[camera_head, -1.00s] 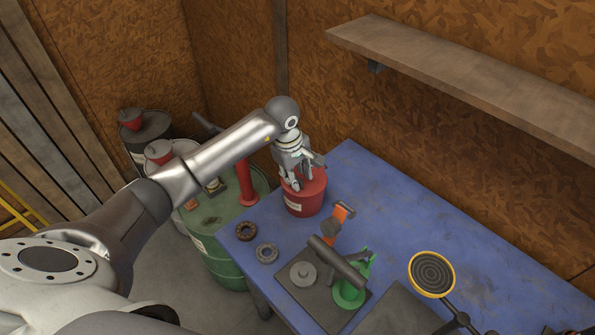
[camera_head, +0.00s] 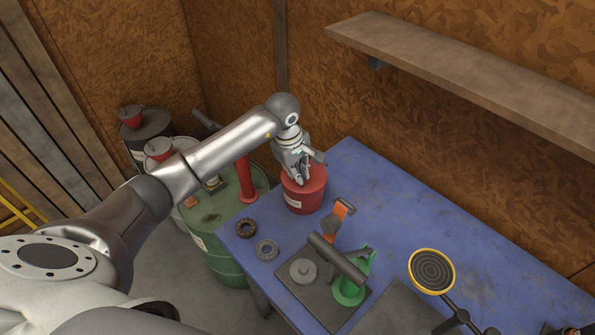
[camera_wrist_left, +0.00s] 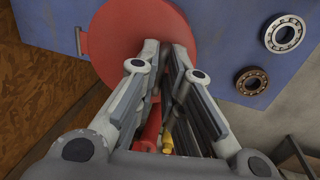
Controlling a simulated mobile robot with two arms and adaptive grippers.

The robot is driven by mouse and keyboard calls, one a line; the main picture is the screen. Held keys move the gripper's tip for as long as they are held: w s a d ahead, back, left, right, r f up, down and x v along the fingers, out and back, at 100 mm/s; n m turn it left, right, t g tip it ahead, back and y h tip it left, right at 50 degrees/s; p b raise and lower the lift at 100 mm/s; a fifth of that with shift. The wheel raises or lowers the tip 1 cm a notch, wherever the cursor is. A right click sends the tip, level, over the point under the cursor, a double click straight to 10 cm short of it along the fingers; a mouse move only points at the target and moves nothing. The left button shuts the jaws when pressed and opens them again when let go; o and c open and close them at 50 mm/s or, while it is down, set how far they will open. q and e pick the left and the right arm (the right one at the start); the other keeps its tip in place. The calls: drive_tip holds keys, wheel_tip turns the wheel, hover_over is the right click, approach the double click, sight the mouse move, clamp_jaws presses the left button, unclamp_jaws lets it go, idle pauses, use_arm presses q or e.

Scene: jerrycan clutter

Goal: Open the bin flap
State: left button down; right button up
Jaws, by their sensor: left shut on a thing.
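The red round bin (camera_head: 308,197) stands upright on the left end of the blue table. My left gripper (camera_head: 301,177) reaches down onto the top of the bin. In the left wrist view the round red bin top (camera_wrist_left: 108,35) lies beyond the fingers, and my left gripper (camera_wrist_left: 168,48) has its fingertips against it. The fingers are close together, shut on the bin flap. The fingers hide the exact place of contact. The flap does not look visibly raised. My right gripper is not in view.
Two bearing rings (camera_head: 246,229) lie in front of the bin. A green barrel (camera_head: 222,255) is left of the table. The table's back right is clear.

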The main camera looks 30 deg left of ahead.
use_arm(q)
drive_tip(key=shift+w+d+r+b, duration=0.1)
drive_tip(key=shift+w+r+b, duration=0.15)
drive_tip(key=shift+r+b, duration=0.25)
drive_tip(key=shift+w+r+b, duration=0.25)
drive_tip(key=shift+r+b, duration=0.2)
drive_tip(key=w+d+r+b, duration=0.2)
drive_tip(key=w+r+b, duration=0.2)
drive_tip(key=shift+r, duration=0.15)
drive_tip(key=c, duration=1.6)
unclamp_jaws()
drive_tip(key=shift+s, duration=0.1)
drive_tip(key=shift+o, duration=0.3)
drive_tip(key=shift+w+f, duration=0.35)
drive_tip(key=shift+w, duration=0.15)
wheel_tip(320, 180, up, 12)
hover_over(314, 172)
drive_tip(key=s, duration=0.1)
drive_tip(key=shift+s+a+f, duration=0.15)
drive_tip(key=shift+a+f, duration=0.05)
drive_tip(key=shift+a, duration=0.05)
